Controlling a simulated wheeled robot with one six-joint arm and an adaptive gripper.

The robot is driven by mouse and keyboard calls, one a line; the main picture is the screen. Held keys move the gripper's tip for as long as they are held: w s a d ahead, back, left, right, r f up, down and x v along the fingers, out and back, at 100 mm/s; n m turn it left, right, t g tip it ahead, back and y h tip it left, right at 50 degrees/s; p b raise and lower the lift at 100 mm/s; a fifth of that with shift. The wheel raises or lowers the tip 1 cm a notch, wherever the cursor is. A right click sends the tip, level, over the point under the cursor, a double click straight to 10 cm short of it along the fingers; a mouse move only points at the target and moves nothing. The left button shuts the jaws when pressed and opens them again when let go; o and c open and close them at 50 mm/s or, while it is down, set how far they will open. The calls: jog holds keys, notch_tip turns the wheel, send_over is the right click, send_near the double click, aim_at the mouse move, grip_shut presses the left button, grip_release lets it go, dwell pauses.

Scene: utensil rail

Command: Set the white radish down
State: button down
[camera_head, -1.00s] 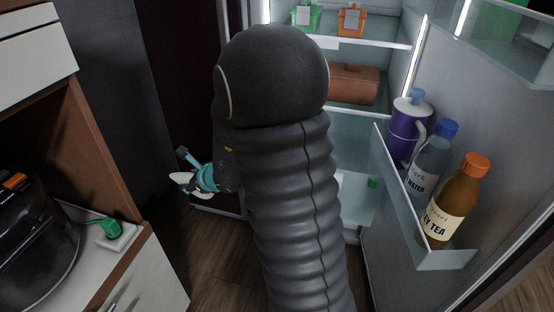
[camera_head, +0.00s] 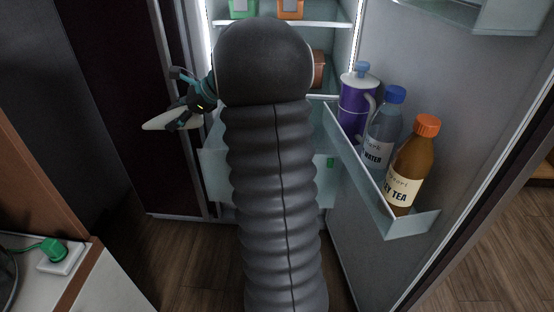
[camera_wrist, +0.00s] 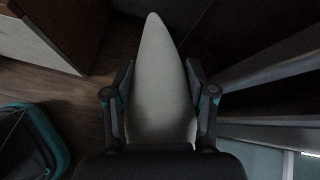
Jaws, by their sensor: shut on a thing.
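The white radish (camera_wrist: 160,80) is long and pale and tapers to a point. In the wrist view it lies between the two fingers of my gripper (camera_wrist: 160,108), which is shut on it, with the tip pointing away from the palm. In the head view my gripper (camera_head: 188,116) is left of my arm, and the radish (camera_head: 160,125) sticks out to the left, held in the air in front of the dark fridge side. The radish's thick end is hidden by the gripper in the wrist view.
The open fridge has glass shelves (camera_head: 330,20) with green (camera_head: 243,8) and orange (camera_head: 290,8) containers. Its open door holds a purple jug (camera_head: 355,105), a water bottle (camera_head: 385,130) and a tea bottle (camera_head: 412,165). A counter with a green plug (camera_head: 52,248) stands at lower left.

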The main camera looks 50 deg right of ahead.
jog(key=shift+n, duration=0.5)
jog(key=d, duration=0.2)
jog(key=s+d+r, duration=0.1)
jog(key=d, duration=0.1)
jog(key=s+d+r+b, duration=0.1)
jog(key=d, duration=0.1)
jog(key=shift+d, duration=0.25)
jog(key=s+d+f+m+h, duration=0.35)
jog(key=d+m+h, duration=0.35)
jog(key=d+m, duration=0.3)
jog(key=s+d+f+m+h, duration=0.2)
jog(key=d+f+m+h, duration=0.2)
jog(key=d+m+h, duration=0.6)
jog(key=s+d+f+m+g+h+b, duration=0.1)
jog(key=s+d+f+m+g, duration=0.2)
jog(key=s+m+g, duration=0.3)
jog(key=s+d+f+m+g, duration=0.3)
jog(key=s+f+m+g, duration=0.15)
jog(key=s, duration=0.25)
jog(key=shift+m+g, duration=0.55)
jog(key=shift+g, duration=0.1)
jog(key=shift+w+a+f, duration=0.7)
jog(key=shift+w+f, duration=1.05)
jog(key=shift+w, duration=0.05)
jog(key=shift+w+a+f, duration=0.75)
jog(key=shift+w+f, duration=0.95)
jog(key=shift+w, duration=0.15)
jog(key=shift+w+a+f, duration=0.7)
jog(key=shift+w+f, duration=1.05)
jog(key=shift+w, duration=0.05)
